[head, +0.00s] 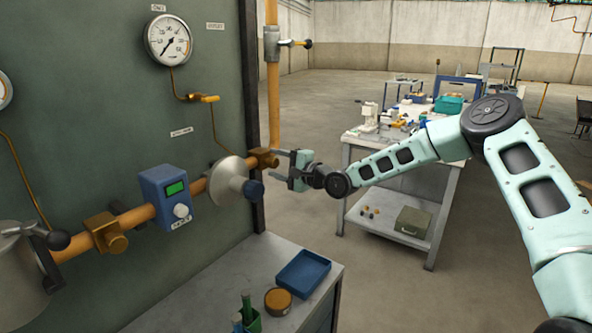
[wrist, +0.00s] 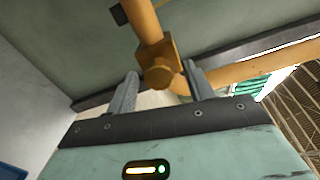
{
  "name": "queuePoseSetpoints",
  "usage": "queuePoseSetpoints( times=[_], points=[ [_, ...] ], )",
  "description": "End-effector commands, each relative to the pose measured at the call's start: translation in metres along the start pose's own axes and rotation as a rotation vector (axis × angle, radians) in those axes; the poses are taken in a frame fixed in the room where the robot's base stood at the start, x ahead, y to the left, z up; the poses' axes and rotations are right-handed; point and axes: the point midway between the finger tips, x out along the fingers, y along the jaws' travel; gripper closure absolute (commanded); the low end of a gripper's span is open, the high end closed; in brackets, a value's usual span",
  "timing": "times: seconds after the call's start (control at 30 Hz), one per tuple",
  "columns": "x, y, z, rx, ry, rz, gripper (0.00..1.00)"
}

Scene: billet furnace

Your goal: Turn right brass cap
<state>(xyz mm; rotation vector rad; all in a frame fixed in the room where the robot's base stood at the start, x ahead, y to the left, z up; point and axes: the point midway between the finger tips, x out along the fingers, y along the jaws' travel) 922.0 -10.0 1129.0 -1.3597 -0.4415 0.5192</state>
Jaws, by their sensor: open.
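The right brass cap (head: 265,158) sits on a square brass block at the right end of the orange pipe on the green panel. In the wrist view the round cap (wrist: 158,77) faces me, between my two fingers in the picture. My gripper (head: 278,163) is open at the panel's right edge, its fingers pointing at the cap. In the wrist view my gripper (wrist: 160,72) shows a gap on both sides of the cap. I cannot tell how deep the cap lies between the fingers. A second brass cap (head: 117,242) is farther left on the pipe.
A silver disc-shaped housing (head: 226,182) with a dark knob and a blue meter box (head: 165,195) lie left of the cap. A vertical orange pipe (head: 273,100) stands close by. Below is a bench with a blue tray (head: 303,272). A cluttered table (head: 385,150) stands behind my arm.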

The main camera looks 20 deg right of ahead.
Motion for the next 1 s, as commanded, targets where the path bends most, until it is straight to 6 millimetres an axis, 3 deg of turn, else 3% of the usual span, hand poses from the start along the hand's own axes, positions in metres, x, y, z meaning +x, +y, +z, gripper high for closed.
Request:
queuePoseSetpoints(
  times=[0.17,0.6,0.8,1.0],
  points=[
    [-0.030,0.003,-0.002,0.000,0.003,0.002,0.48],
    [-0.131,0.002,-0.002,-0.001,0.004,0.001,0.48],
    [-0.160,0.001,-0.002,0.000,0.003,0.001,0.48],
    [-0.169,0.000,0.000,0.000,0.001,0.001,0.48]
  ],
)
